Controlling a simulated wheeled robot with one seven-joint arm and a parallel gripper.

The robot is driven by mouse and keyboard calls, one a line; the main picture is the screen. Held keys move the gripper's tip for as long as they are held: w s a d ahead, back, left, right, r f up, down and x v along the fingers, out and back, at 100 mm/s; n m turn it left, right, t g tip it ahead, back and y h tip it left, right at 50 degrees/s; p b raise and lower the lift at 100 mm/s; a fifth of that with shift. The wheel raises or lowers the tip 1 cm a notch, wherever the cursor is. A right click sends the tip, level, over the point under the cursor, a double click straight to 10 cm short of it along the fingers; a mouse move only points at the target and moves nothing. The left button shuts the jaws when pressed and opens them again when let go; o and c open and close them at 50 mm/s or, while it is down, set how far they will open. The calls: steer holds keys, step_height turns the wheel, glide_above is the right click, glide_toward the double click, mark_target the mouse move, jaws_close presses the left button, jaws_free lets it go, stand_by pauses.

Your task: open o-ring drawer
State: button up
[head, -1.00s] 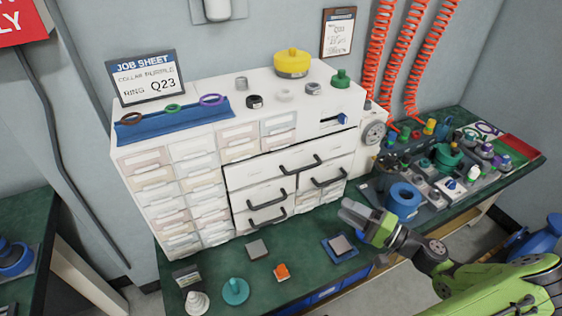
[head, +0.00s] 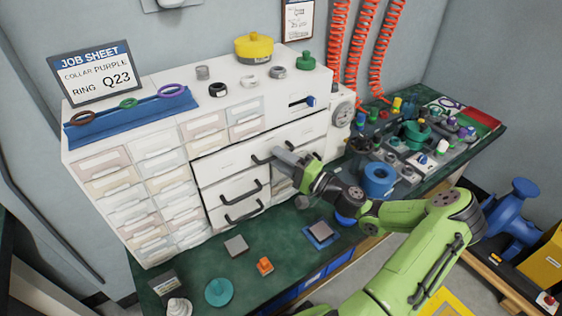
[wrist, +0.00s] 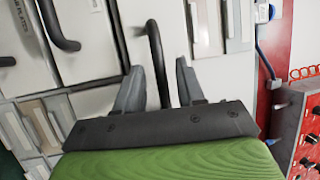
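The white cabinet (head: 225,180) has several plain drawers with dark bar handles; I cannot read which one is the o-ring drawer. The wide top drawer (head: 228,158) is shut. Its handle (head: 259,160) shows left of my gripper, whose fingers hide the rest. My gripper (head: 279,152) is at this drawer's front. In the wrist view my gripper (wrist: 158,85) is open, with a dark bar handle (wrist: 158,62) between its two fingers, clear space on both sides. The lower left drawers' handles (head: 243,191) show in the head view. The lower right drawer is mostly hidden behind my gripper.
Small bins (head: 160,190) fill the cabinet's left side. Loose parts, including an orange one (head: 265,265), lie on the green bench (head: 200,265).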

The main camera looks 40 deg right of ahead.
steer(key=shift+w, duration=0.15)
jaws_close()
stand_by(0.4)
